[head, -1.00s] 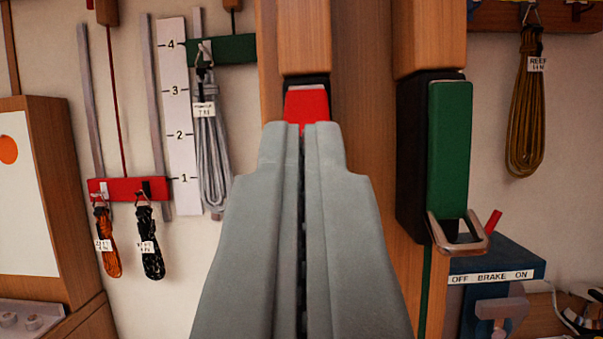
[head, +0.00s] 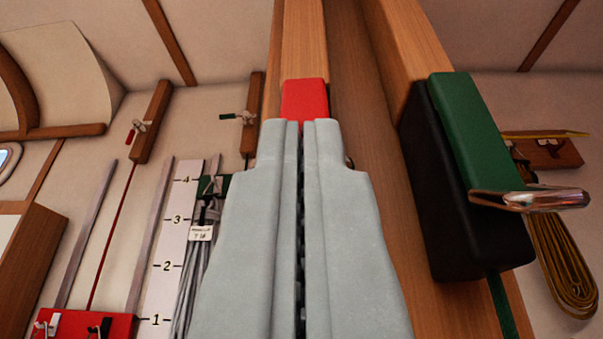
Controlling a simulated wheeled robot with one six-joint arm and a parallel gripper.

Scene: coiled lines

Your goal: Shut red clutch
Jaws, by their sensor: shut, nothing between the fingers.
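The red clutch (head: 305,98) shows as a red block on a wooden post, just beyond my fingertips. My gripper (head: 301,122) is shut and empty, pointing up at the red block. The tips overlap the block's lower edge in the picture; I cannot tell if they touch it. The rest of the clutch is hidden behind my fingers.
A green clutch (head: 470,130) with a black body and a metal handle (head: 530,199) stands close on the right. Wooden posts (head: 350,60) run upward. On the left wall are a numbered scale (head: 172,260), a red bar (head: 85,325) and a hanging grey coil (head: 200,270).

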